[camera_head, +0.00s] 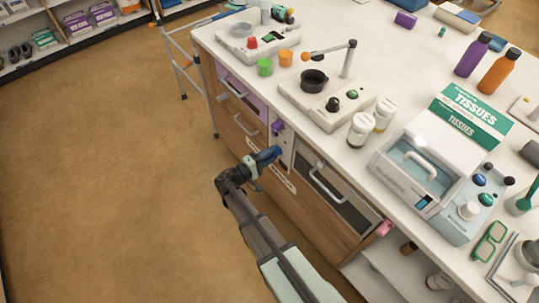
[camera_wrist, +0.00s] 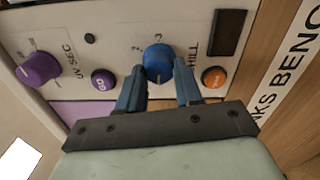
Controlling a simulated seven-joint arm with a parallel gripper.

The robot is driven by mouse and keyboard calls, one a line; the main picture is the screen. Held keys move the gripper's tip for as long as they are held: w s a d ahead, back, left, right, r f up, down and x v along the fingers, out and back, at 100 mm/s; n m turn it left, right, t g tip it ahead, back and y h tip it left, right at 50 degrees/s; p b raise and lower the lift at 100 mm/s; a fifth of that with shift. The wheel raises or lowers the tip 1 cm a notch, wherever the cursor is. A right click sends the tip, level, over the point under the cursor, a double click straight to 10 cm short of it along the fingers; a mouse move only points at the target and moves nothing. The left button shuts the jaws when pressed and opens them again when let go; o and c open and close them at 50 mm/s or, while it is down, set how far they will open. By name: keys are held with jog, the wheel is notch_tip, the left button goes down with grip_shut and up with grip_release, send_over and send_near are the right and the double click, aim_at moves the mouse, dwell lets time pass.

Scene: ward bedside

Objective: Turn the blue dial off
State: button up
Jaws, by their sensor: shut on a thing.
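The blue dial (camera_wrist: 158,60) is on a pale control panel in the wrist view, with the marks 2 and 3 above it and lettering ending in "HILL" to its right. My gripper (camera_wrist: 159,75) has its two blue fingers on either side of the dial and is shut on it. In the head view my gripper (camera_head: 266,157) is against the front of the counter; the blue dial is largely hidden behind the fingers there. The dial's exact setting is hard to read.
A purple dial (camera_wrist: 39,68) and a purple GO button (camera_wrist: 103,80) are left of the blue dial; an orange button (camera_wrist: 214,77) is close on its right. In the head view, an appliance door with a handle (camera_head: 327,186) is right of my gripper. The floor (camera_head: 110,170) left is clear.

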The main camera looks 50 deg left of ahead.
jog(key=shift+n, duration=0.6)
jog(key=o, duration=1)
jog(key=shift+o, duration=0.2)
jog(key=s, duration=1.4)
jog(key=shift+w, duration=0.1)
